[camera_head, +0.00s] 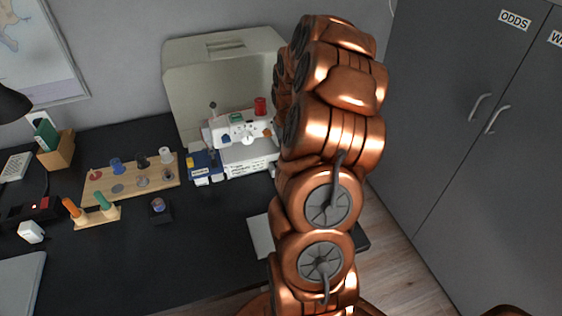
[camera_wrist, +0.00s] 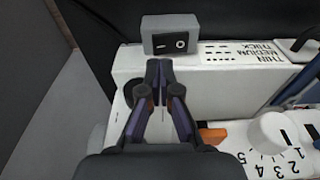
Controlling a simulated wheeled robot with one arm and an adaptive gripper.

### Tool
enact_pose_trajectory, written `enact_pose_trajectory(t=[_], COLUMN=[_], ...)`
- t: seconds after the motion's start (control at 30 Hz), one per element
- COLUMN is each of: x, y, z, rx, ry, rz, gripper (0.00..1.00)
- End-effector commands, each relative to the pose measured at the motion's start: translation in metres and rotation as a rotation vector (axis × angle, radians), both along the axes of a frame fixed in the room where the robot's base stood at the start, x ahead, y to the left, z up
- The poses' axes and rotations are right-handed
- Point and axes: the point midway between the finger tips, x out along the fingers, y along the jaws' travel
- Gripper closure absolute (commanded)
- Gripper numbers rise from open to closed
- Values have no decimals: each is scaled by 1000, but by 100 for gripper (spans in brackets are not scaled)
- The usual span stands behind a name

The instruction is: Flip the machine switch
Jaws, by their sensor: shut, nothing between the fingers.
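A white sewing machine (camera_head: 238,128) stands on the dark desk in front of its beige cover. In the wrist view the machine's white body (camera_wrist: 215,78) fills the middle and right. A grey switch box (camera_wrist: 170,34) with a dark rocker plate (camera_wrist: 170,43) sits at its upper end; the plate carries a dash and a ring mark. My gripper (camera_wrist: 160,66) is shut and empty, its fingertips just below the switch box in the picture. I cannot tell whether they touch it. In the head view my copper arm hides the gripper and the machine's right end.
A wooden spool rack (camera_head: 135,186), a small dark block (camera_head: 159,210) and a stand with orange and green handles (camera_head: 97,216) are on the desk left of the machine. Grey cupboards (camera_head: 480,150) stand right. A numbered white dial (camera_wrist: 274,133) is near the gripper.

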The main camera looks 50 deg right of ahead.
Motion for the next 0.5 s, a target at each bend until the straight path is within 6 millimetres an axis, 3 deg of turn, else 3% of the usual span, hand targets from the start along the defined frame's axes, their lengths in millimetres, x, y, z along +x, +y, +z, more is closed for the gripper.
enact_pose_trajectory(t=[0.5], x=[1], y=[-1], z=[35], rx=[-3], ry=[-2], rz=[1], gripper=[100])
